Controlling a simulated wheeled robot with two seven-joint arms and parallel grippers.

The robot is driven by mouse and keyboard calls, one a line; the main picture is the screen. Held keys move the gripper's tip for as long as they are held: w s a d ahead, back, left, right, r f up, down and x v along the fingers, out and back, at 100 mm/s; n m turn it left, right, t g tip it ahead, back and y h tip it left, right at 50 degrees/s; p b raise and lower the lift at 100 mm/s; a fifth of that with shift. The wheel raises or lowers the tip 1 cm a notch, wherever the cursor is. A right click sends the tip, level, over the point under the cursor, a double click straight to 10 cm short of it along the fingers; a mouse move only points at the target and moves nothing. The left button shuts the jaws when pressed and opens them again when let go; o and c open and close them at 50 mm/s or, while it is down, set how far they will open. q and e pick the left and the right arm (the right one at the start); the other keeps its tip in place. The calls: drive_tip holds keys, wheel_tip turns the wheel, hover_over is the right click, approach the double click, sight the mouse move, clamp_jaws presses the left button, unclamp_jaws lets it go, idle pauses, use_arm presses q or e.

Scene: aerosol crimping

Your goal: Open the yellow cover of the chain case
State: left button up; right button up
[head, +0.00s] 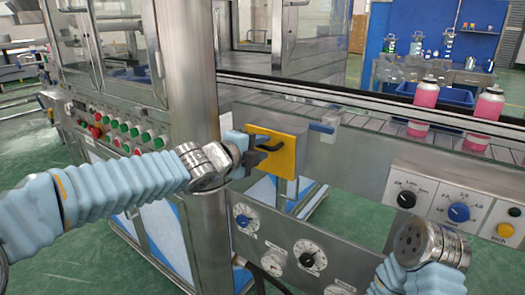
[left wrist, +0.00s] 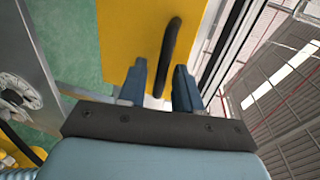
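The yellow cover (head: 286,158) is a square plate on the near side of the conveyor line, in the middle of the head view. It also fills the upper middle of the left wrist view (left wrist: 125,45). A black bar handle (left wrist: 172,45) stands on its face. My left gripper (head: 262,148) is at the cover. In the left wrist view its two fingers (left wrist: 160,88) are apart, with the handle's near end between them. A gap shows beside the handle, so firm contact cannot be seen. Whether the cover is swung out is unclear. My right gripper is not visible; only my right wrist shows.
A steel post (head: 190,80) stands left of the cover. A panel with dials (head: 308,254) is below it, and a knob box (head: 458,212) is to the right. Pink cans (head: 425,98) stand on the conveyor behind. A button panel (head: 125,135) is at the left.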

use_arm(q)
drive_tip(key=shift+w+d+f, duration=0.15)
drive_tip(key=shift+w+d, duration=0.3)
drive_tip(key=shift+w, duration=0.1)
clamp_jaws()
